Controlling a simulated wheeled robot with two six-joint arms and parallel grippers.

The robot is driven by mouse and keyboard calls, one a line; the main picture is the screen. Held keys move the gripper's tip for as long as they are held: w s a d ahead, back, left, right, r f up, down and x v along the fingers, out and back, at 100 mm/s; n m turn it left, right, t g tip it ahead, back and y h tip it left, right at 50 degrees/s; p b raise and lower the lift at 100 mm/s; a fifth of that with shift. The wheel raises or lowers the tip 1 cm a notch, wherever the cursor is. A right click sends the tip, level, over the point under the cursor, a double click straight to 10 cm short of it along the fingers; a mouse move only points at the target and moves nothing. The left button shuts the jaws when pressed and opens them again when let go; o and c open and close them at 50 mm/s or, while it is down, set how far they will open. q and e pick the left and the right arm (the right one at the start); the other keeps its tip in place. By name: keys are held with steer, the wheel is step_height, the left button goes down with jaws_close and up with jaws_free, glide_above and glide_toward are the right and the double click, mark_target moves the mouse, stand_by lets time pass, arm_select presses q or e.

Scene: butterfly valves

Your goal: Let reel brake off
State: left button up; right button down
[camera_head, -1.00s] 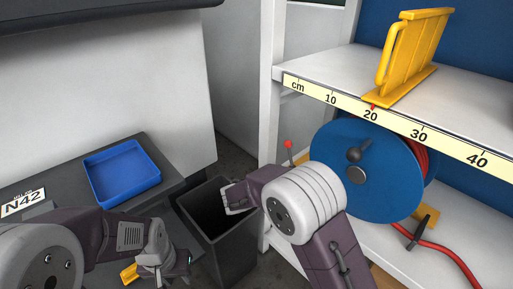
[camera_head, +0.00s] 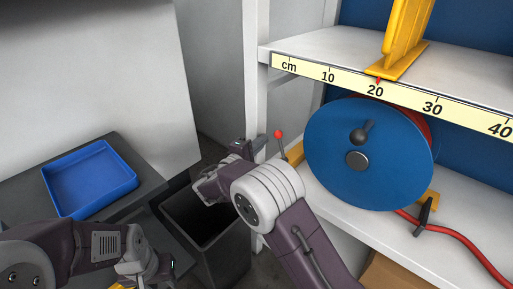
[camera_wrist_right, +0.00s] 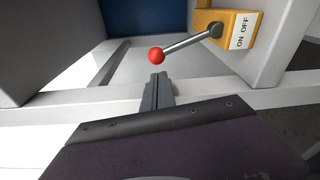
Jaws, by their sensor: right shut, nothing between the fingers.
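The reel brake lever has a red ball knob (camera_head: 279,134) on a metal rod and stands left of the blue reel (camera_head: 370,190). In the right wrist view the red knob (camera_wrist_right: 156,56) is at the end of the rod, which runs to a yellow block (camera_wrist_right: 232,26) labelled ON OFF. My right gripper (camera_head: 262,143) is left of the knob. Its fingers (camera_wrist_right: 157,76) are shut and empty, with the tips just short of the knob in that view; I cannot tell whether they touch. My left gripper (camera_head: 148,272) is low at the left, its fingers unclear.
A red hose (camera_head: 455,238) leaves the reel on the lower shelf. The upper shelf with a centimetre scale (camera_head: 350,85) holds a yellow stand (camera_head: 405,45). A blue tray (camera_head: 90,180) and a dark bin (camera_head: 215,255) are left of the shelving.

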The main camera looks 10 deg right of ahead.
mark_target(280, 144)
arm_select(q)
steer(key=shift+f+b, duration=0.3)
steer(key=shift+f, duration=0.1)
arm_select(e)
steer(key=shift+x, duration=2.25)
arm_select(q)
steer(key=shift+f, duration=0.1)
